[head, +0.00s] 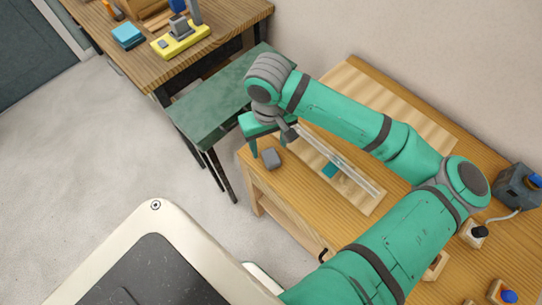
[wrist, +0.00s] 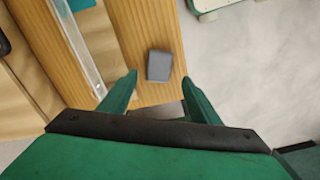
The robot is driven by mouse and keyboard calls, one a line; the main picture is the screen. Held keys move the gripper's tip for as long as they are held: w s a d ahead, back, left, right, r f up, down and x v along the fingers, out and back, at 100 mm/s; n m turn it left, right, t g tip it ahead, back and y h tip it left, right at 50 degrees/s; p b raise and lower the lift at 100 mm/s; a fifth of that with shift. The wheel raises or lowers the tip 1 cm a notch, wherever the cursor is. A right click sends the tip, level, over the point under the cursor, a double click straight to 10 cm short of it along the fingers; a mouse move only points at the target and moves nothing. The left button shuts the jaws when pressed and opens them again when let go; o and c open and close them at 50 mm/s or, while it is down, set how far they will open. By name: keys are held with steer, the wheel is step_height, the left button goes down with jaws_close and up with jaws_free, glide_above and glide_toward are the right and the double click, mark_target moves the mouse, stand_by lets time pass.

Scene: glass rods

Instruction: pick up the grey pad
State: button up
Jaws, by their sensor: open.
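The grey pad (head: 271,158) is a small dark grey block lying on the wooden table top (head: 325,210), near its left end. In the wrist view the pad (wrist: 159,65) lies beyond the fingertips, between their lines and a little left of centre. My gripper (head: 262,142) is green and stands over that end of the table. In the wrist view my gripper (wrist: 160,75) has its two fingers wide apart with nothing between them. The fingers do not touch the pad, as far as I can see.
Glass rods (head: 338,165) lie on a pale wooden board beside the pad, with a teal piece (head: 330,170) near them. A green bench (head: 215,105) stands left of the table. A grey and blue device (head: 519,187) sits at the far right. The table edge is close to the pad.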

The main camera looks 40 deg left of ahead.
mark_target(271, 157)
steer(key=f, duration=0.2)
steer(key=d+f, duration=0.1)
steer(key=f, duration=0.1)
steer(key=shift+s+a+f, duration=0.15)
steer(key=shift+a+f, duration=0.05)
steer(key=shift+f, duration=0.35)
steer(key=shift+d, duration=0.1)
steer(key=c, duration=1.2)
steer(key=shift+r, duration=0.1)
